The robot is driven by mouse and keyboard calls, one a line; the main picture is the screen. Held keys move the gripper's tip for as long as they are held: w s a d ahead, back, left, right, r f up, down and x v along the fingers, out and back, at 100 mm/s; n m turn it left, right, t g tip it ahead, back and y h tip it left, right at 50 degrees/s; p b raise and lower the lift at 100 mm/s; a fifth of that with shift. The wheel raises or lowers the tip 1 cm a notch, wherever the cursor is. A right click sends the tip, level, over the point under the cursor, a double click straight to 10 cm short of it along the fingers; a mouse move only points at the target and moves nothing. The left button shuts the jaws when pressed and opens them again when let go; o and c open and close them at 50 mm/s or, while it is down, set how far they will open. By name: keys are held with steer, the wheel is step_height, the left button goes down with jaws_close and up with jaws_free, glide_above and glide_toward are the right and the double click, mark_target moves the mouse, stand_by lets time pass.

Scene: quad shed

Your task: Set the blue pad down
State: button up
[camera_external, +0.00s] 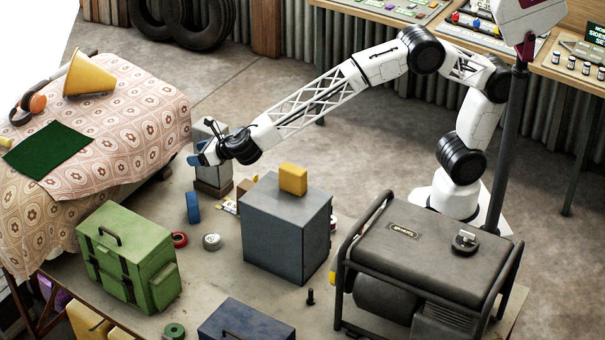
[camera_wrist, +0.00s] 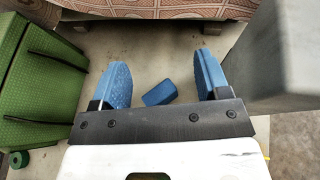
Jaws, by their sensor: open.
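The blue pad (camera_external: 193,207) is a small blue block. In the external view it stands upright on the grey surface between the green case and the dark grey box, clear of my gripper. My gripper (camera_external: 195,160) is above it, open and empty. In the wrist view the blue pad (camera_wrist: 160,92) shows between the two blue fingers of my gripper (camera_wrist: 161,68), touching neither. It looks farther from the camera than the fingers, and its lower side is close to the dark gripper bar.
A green case (camera_external: 128,257) stands left of the pad. A dark grey box (camera_external: 287,230) with a yellow block (camera_external: 293,179) on top stands right. A grey block (camera_external: 210,150) is close behind my gripper. A red ring (camera_external: 179,240) and a tape roll (camera_external: 212,242) lie in front of the pad.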

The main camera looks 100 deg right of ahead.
steer(key=s+a+r+n+t+y, duration=0.1)
steer(key=s+a+n+t+y, duration=0.1)
steer(key=s+n+y, duration=0.4)
steer(key=shift+s+a+r+y, duration=0.15)
steer(key=shift+s+a+y, duration=0.2)
steer(key=shift+a+y, duration=0.15)
stand_by(1.1)
steer(key=s+d+r+m+g+h, duration=0.25)
steer(key=s+r+m, duration=0.35)
steer(key=s+m, duration=0.45)
steer(key=s+d+r+m+g+h, duration=0.25)
steer(key=s+r+m, duration=0.35)
steer(key=s+m, duration=0.45)
steer(key=s+a+f+m+g+y, duration=0.1)
steer(key=s+m, duration=0.4)
steer(key=s, duration=0.6)
steer(key=s+a+f+m+g+y, duration=0.2)
steer(key=s+m, duration=0.3)
steer(key=s, duration=0.7)
steer(key=s+a+f+m+g+y, duration=0.1)
steer(key=s+m, duration=0.4)
steer(key=s, duration=0.6)
step_height(320, 180, down, 3)
steer(key=shift+s+a+r+g+y, duration=0.2)
steer(key=shift+s+g+y, duration=0.25)
steer(key=shift+g, duration=0.45)
